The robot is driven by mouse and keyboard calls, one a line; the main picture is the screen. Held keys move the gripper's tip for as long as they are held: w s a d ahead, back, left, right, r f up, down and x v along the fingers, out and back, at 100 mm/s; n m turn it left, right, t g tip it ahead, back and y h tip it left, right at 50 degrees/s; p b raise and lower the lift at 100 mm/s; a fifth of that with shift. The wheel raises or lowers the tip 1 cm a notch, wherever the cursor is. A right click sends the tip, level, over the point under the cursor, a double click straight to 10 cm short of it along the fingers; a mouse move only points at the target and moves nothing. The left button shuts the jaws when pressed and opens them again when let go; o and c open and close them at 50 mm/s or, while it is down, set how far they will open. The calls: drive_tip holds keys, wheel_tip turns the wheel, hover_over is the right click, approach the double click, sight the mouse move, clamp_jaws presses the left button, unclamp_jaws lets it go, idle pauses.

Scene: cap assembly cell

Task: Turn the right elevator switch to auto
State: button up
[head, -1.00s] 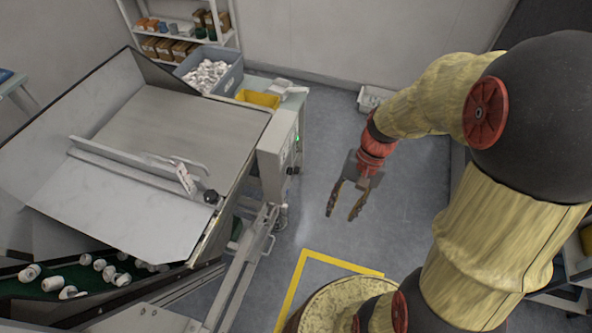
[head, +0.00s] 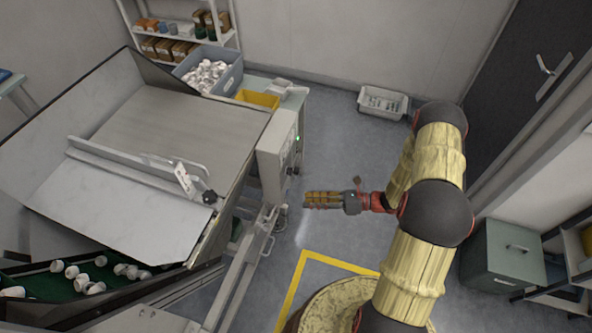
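The control box (head: 277,152) is a pale grey cabinet at the right side of the big metal hopper. Its right face carries a green light (head: 297,138) and small dark knobs (head: 291,170), seen almost edge-on. I cannot tell which knob is the right elevator switch or how it is set. My gripper (head: 306,200) points left toward the lower part of the box, with a clear gap between. The fingers are seen from the side and overlap, so their opening is unclear. Nothing shows in them.
The metal hopper (head: 165,120) fills the left, above a green conveyor (head: 45,283) with white caps. A grey bin of white parts (head: 183,69) and a yellow tray (head: 258,98) stand behind the box. A white basket (head: 383,102) lies by the wall. Floor right of the box is clear.

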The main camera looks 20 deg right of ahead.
sight(289, 171)
drive_tip(key=w+d+r+m+t, duration=0.4)
drive_tip(key=w, duration=0.3)
drive_tip(key=w+a+m+b, duration=0.1)
drive_tip(key=w+a, duration=0.3)
drive_tip(key=a, duration=0.2)
drive_tip(key=shift+w+a, duration=0.2)
drive_tip(key=shift+w, duration=0.15)
drive_tip(key=shift+c, duration=0.5)
drive_tip(key=c, duration=0.8)
clamp_jaws()
